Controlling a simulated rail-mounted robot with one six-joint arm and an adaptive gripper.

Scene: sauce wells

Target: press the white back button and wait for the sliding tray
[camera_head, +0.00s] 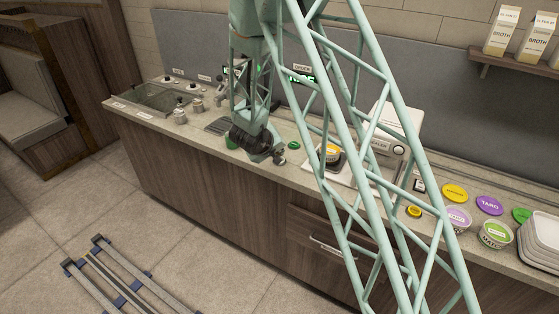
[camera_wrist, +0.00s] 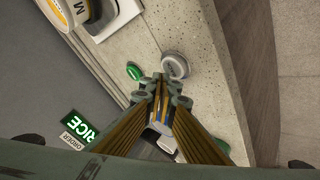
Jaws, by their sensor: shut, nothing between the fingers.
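A round white button with a grey rim (camera_wrist: 174,65) sits on the counter in the wrist view, just beyond my fingertips. My gripper (camera_wrist: 164,88) is shut and empty, its tips beside the button; I cannot tell whether they touch it. In the head view my gripper (camera_head: 279,158) is low at the counter's front edge and hides most of that spot. A white sealer machine (camera_head: 397,122) stands to the right. Its white tray (camera_head: 313,168) is out in front and bears a cup with a yellow band (camera_head: 329,154). Part of this tray (camera_wrist: 122,14) shows in the wrist view.
A green button (camera_wrist: 135,71) lies close to the white one; it also shows in the head view (camera_head: 293,145).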

